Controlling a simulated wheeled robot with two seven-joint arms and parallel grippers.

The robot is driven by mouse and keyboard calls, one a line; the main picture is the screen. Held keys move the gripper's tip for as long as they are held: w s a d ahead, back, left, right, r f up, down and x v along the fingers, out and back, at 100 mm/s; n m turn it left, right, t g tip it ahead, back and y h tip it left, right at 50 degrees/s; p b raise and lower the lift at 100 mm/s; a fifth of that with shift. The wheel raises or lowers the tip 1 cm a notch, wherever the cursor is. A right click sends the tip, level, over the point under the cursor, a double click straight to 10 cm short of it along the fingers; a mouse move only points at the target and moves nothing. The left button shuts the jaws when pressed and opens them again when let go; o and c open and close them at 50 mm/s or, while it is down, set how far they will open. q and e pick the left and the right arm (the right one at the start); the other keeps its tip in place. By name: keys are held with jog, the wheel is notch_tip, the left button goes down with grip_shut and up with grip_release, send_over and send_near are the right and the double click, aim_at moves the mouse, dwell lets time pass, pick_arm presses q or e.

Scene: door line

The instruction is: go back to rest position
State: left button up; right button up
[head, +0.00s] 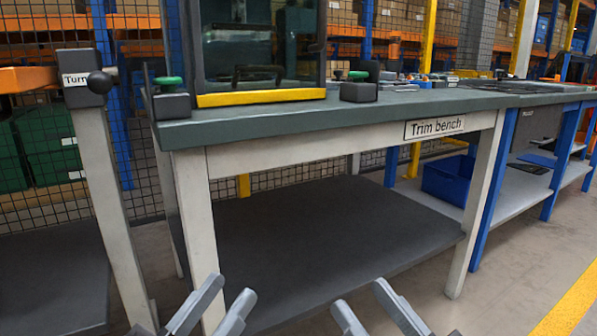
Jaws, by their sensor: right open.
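My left gripper (234,288) is at the bottom edge of the head view, left of centre. Its two grey fingers stand apart with nothing between them. My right gripper (360,295) is at the bottom edge, right of centre, open and empty. Both sit low in front of the Trim bench (300,122), below its top in the picture, and they touch nothing that I can see. The rest of both arms is mostly out of the picture.
On the bench stand a glass-fronted case with a yellow sill (262,97) and two dark blocks with green knobs (171,104) (358,91). A post with a black ball knob (99,82) stands left. A blue bin (448,180) is on a lower shelf. Floor is clear at right.

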notch_tip(320, 180, up, 4)
jog(key=w+d+m+g+h+p, duration=0.25)
jog(key=h+p, duration=0.25)
jog(key=p, duration=1.4)
pick_arm(q)
jog(key=s+a+r+n+g+y+p, duration=0.2)
jog(key=g+y+p, duration=0.6)
jog(key=p, duration=0.8)
jog(key=s+a+n+g, duration=0.1)
jog(key=s+a+n, duration=0.1)
jog(key=s+a, duration=0.1)
jog(key=shift+s+a+y, duration=0.2)
jog(key=shift+a+y, duration=0.1)
jog(key=shift+y, duration=0.1)
pick_arm(e)
jog(key=s+d+f+m+g+h, duration=0.1)
jog(key=s+d+g+h, duration=0.2)
jog(key=s+g, duration=0.3)
jog(key=shift+s+d+f+h, duration=0.3)
jog(key=shift+s+d+h, duration=0.1)
jog(key=shift+s+h, duration=0.15)
